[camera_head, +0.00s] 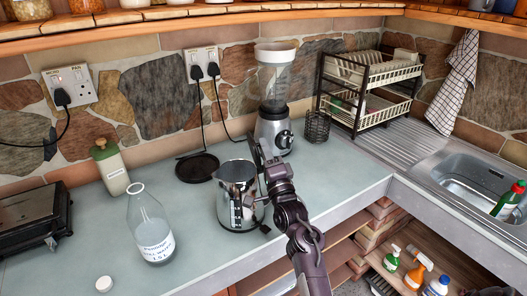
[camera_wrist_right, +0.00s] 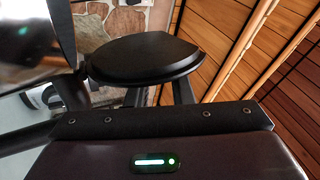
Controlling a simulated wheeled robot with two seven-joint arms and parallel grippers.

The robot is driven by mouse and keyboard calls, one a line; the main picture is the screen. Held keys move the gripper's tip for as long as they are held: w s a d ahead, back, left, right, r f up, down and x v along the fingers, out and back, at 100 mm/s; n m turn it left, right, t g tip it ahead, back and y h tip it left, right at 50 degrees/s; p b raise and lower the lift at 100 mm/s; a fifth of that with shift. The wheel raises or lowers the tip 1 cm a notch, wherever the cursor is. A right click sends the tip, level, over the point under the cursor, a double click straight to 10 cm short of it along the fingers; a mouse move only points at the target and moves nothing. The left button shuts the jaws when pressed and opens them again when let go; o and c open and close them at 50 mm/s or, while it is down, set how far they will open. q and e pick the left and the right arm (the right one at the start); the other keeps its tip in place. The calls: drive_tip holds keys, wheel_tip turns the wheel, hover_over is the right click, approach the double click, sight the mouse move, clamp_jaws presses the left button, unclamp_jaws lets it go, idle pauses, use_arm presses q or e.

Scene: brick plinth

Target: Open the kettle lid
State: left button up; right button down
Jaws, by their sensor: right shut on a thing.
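The steel kettle (camera_head: 233,196) stands upright on the counter, its black handle side to the right. My right gripper (camera_head: 262,165) is at the kettle's upper right edge. In the right wrist view a black rounded lid (camera_wrist_right: 148,57) sits at the ends of my right gripper's fingers (camera_wrist_right: 158,92), which are shut on it. In the head view the lid (camera_head: 257,155) seems to stand steeply tilted beside the kettle's rim, partly hidden by the gripper. Part of the shiny kettle body (camera_wrist_right: 30,35) shows at the wrist view's upper left. My left gripper is not in view.
The black kettle base (camera_head: 197,168) lies behind the kettle. A dish rack (camera_head: 368,90) and sink (camera_head: 470,180) are to the right. The counter's front left is mostly clear.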

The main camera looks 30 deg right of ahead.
idle(0.3)
drive_tip(key=c, duration=1.3)
unclamp_jaws()
